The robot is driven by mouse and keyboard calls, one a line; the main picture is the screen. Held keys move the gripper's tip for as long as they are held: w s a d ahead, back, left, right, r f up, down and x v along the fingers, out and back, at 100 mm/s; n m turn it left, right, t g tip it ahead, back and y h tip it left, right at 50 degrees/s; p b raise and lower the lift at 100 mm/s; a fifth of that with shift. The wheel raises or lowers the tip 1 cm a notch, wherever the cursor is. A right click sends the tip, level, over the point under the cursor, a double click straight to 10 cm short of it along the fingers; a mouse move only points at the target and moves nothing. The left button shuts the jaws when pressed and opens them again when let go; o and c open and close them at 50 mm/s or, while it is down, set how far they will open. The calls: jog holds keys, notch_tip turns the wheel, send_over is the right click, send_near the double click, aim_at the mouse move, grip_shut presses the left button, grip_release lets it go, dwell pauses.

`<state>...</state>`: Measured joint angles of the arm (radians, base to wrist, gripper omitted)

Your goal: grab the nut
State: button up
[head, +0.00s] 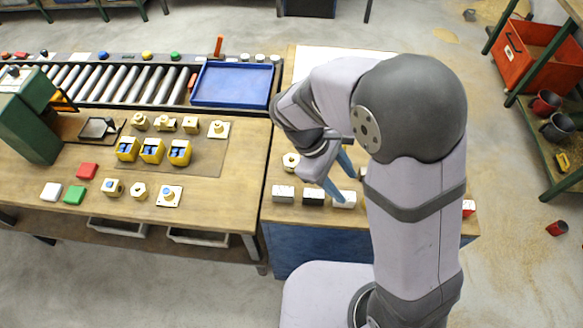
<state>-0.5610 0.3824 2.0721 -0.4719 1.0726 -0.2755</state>
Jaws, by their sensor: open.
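Several small brass pieces are in view, and at this size I cannot tell for certain which is the nut. A nut-like brass piece (138,191) lies near the front of the left bench, between two other brass parts. Another rounded brass piece (291,161) sits on the right bench, just left of my gripper. My gripper (347,189) points down over the right bench with its blue fingers apart. I see nothing between them. My arm hides part of the right bench.
Small blocks (284,194) line the right bench's front. Yellow blocks with blue openings (152,150) and more brass parts (190,124) stand on the left bench. Behind are a roller conveyor (130,84) and a blue tray (232,84). Red and green blocks (75,194) lie front left.

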jog(key=w+a+f+n+t+h+b, duration=0.35)
jog(key=a+f+n+t, duration=0.2)
jog(key=a+n, duration=0.4)
jog(key=n+t+b, duration=0.2)
jog(key=n+t, duration=0.3)
send_near(287, 163)
jog(key=p+x, duration=0.3)
jog(key=shift+w+d, duration=0.25)
jog(key=shift+d, duration=0.05)
jog(key=shift+w+d+f, duration=0.25)
jog(key=shift+w+d, duration=0.05)
jog(key=shift+w+d+p, duration=0.4)
jog(key=shift+p, duration=0.4)
jog(key=p+x, duration=0.2)
jog(key=x, duration=0.1)
jog(key=shift+f, duration=0.1)
jog(key=shift+w+d+f+m, duration=0.2)
jog(key=shift+w+f+m, duration=0.05)
jog(key=shift+w+f, duration=0.1)
jog(key=shift+c, duration=0.6)
